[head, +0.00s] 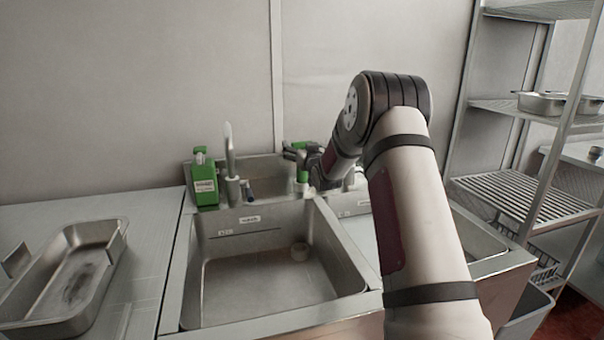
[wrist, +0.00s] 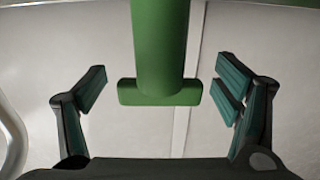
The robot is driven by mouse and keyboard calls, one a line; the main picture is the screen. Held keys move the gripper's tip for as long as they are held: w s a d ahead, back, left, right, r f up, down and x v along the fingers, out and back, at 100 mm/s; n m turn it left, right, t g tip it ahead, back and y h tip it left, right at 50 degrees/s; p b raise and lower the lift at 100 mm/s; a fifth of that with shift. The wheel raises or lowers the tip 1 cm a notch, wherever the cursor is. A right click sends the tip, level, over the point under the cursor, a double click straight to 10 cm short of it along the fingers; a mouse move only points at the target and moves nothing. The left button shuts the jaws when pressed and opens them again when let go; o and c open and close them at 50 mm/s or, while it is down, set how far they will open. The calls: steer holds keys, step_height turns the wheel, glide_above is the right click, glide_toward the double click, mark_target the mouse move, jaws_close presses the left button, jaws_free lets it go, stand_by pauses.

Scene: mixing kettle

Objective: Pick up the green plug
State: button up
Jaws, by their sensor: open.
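The green plug (wrist: 160,45) shows large in the wrist view, a green upright shaft with a flat crossbar at its lower end in the picture. In the head view a green piece (head: 302,176) shows at my gripper, behind the sink. My gripper (wrist: 160,88) is open in the wrist view, with one finger on each side of the plug and clear gaps to both. In the head view my gripper (head: 299,155) is small and partly hidden by my arm.
A steel sink (head: 265,275) with a drain piece stands in front. A green soap bottle (head: 204,182) and a tap (head: 231,165) stand left of my gripper. A steel tray (head: 70,280) lies on the left counter. A shelf rack (head: 525,190) stands right.

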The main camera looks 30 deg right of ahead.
steer(key=c, duration=1.7)
steer(key=shift+c, duration=0.2)
steer(key=shift+r, duration=0.15)
